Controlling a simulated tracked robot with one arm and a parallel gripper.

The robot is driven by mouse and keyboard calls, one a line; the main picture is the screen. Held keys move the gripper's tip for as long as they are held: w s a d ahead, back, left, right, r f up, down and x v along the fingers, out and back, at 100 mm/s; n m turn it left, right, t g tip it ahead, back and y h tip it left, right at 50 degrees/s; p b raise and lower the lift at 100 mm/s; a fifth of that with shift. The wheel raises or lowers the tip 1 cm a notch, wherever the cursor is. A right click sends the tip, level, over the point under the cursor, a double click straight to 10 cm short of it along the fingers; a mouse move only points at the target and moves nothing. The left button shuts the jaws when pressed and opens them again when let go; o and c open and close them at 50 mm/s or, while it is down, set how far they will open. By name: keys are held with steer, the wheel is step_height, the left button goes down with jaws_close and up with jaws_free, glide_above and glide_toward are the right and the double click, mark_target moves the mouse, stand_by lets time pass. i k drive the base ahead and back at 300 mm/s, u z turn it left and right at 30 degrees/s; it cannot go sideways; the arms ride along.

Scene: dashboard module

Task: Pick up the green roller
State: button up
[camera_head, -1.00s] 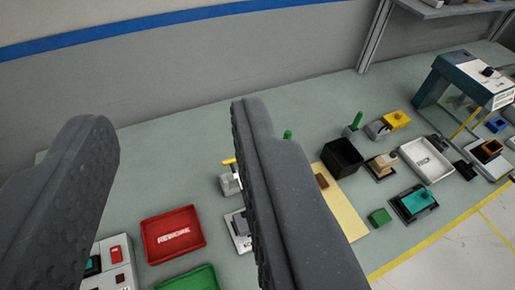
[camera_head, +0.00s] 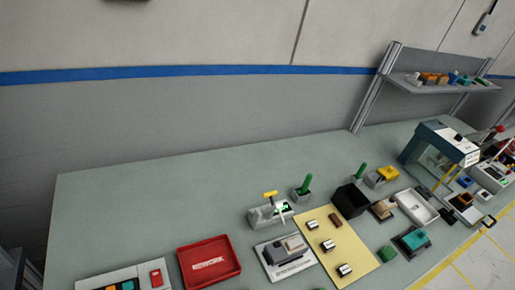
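Two slim green upright pieces stand on the bench (camera_head: 130,215). One green piece (camera_head: 306,184) rises from a small grey base near the middle. The other green piece (camera_head: 360,170) stands farther right, behind a black box. A green block (camera_head: 388,253) lies at the front right, beside the yellow mat. I cannot tell from this distance which of these is the green roller. My gripper is not in view now.
A red REWORK tray (camera_head: 209,262), a grey fixture (camera_head: 286,256), a yellow mat (camera_head: 335,257) with small parts, a black box (camera_head: 351,200) and a white tray (camera_head: 417,207) crowd the bench. A shelf (camera_head: 440,88) stands at the back right. The bench's left is bare.

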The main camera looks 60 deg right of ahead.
mark_target(304, 190)
steer(key=u, duration=0.9)
steer(key=k, duration=1.75)
steer(key=z, duration=1.8)
steer(key=i, duration=1.65)
